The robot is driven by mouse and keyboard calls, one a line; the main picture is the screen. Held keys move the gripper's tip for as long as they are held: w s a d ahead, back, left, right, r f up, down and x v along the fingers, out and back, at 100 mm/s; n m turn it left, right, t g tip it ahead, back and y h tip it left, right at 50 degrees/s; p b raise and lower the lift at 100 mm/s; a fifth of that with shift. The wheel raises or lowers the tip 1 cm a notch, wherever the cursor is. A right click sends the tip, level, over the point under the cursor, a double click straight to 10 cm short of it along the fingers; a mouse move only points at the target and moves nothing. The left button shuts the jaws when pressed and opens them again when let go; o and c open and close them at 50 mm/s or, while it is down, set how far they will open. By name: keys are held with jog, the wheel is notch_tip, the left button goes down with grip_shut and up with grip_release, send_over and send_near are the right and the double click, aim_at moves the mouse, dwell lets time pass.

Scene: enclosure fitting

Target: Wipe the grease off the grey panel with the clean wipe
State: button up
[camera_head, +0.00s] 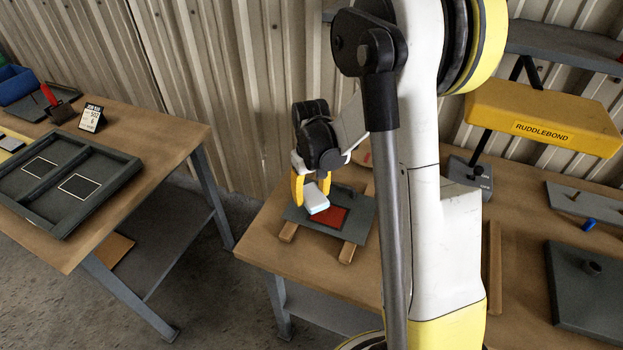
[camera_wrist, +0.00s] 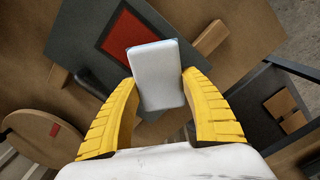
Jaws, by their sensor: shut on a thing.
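The grey panel (camera_head: 361,215) lies on wooden strips on the middle bench; it also shows in the wrist view (camera_wrist: 85,40). It carries a red rectangle (camera_head: 334,218) with a dark border, seen again in the wrist view (camera_wrist: 125,36). I cannot make out grease as a separate mark. My gripper (camera_head: 312,187) is shut on the pale blue-white wipe (camera_head: 317,203), a flat pad between its yellow fingers in the wrist view (camera_wrist: 157,78). The wipe is over the panel, beside the red rectangle and partly covering it. I cannot tell whether it touches the panel.
Wooden strips (camera_head: 347,252) stick out under the panel. A round wooden piece (camera_wrist: 42,138) with a red mark is close by. A yellow RUDDLEBOND machine (camera_head: 540,115) stands at the right. The left bench holds a dark framed tray (camera_head: 120,178) and a small sign (camera_head: 91,118).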

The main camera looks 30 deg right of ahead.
jog(key=shift+w+r, duration=0.15)
jog(key=shift+r, duration=0.35)
jog(key=shift+r+p, duration=1.3)
jog(key=shift+r, duration=0.45)
